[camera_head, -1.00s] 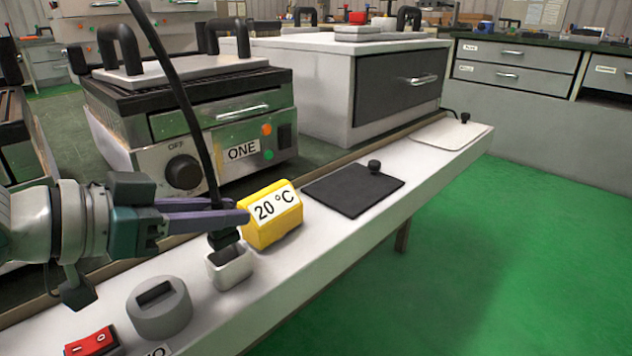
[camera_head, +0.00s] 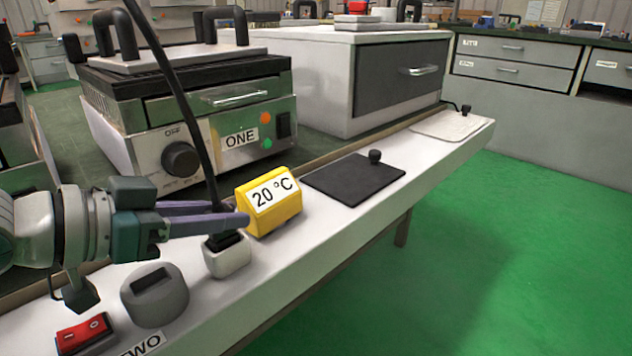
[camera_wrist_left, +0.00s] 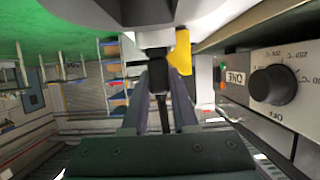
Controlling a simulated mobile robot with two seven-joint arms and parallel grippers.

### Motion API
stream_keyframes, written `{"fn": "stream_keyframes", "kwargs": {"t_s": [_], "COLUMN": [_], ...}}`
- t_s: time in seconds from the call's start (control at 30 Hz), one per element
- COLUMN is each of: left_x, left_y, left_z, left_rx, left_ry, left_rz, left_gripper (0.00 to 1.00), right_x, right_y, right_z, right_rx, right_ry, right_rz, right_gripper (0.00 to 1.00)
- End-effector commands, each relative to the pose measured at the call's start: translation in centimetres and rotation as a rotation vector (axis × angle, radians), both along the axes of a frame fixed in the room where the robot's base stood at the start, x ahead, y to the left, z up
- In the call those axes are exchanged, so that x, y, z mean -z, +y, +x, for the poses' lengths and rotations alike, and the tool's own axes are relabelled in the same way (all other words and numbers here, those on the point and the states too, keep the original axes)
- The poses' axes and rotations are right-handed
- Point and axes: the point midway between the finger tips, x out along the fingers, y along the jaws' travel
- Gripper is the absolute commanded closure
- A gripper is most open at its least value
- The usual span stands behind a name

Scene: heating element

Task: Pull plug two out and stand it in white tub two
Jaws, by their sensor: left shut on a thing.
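My left gripper (camera_head: 236,217) is shut on plug two (camera_head: 222,241), a black plug with a thick black cable rising to the upper left. The plug is upright, with its lower part hidden inside the small white tub (camera_head: 228,262) on the white ledge. I cannot tell whether it touches the tub floor. In the left wrist view the dark plug (camera_wrist_left: 157,78) sits between my fingers. The grey round socket (camera_head: 155,295), with an empty dark slot, stands left of the tub by a label partly reading "TWO". My right gripper is not in view.
A yellow "20 °C" block (camera_head: 268,202) stands close behind the tub. A red switch (camera_head: 84,335) lies at lower left. Grill ONE (camera_head: 190,120) is behind. A black plate (camera_head: 353,185) lies farther right. The ledge's front edge drops to green floor.

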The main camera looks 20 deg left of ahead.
Motion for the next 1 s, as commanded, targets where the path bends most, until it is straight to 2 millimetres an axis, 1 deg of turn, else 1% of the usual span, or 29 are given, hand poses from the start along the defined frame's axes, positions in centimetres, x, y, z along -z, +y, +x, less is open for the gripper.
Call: {"fn": "stream_keyframes", "kwargs": {"t_s": [0.4,0.43,0.7,0.73,1.0], "left_x": [1.13,1.01,0.99,0.99,0.92], "left_y": [0.0,0.0,0.0,0.0,0.06], "left_z": [0.01,0.01,0.0,0.0,-0.13], "left_rx": [0.0,0.0,0.0,0.0,0.0], "left_ry": [0.0,0.0,0.0,0.0,0.002], "left_rz": [0.0,0.0,0.0,0.0,0.001], "left_gripper": [1.0,0.7,0.39,0.38,0.38], "right_x": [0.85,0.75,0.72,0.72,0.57], "right_y": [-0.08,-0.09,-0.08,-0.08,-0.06], "right_z": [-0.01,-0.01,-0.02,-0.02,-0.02], "right_rx": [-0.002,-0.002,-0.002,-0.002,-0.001], "right_ry": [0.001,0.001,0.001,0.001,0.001], "right_rz": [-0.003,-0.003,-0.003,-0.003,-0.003], "right_gripper": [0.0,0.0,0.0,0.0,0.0]}}
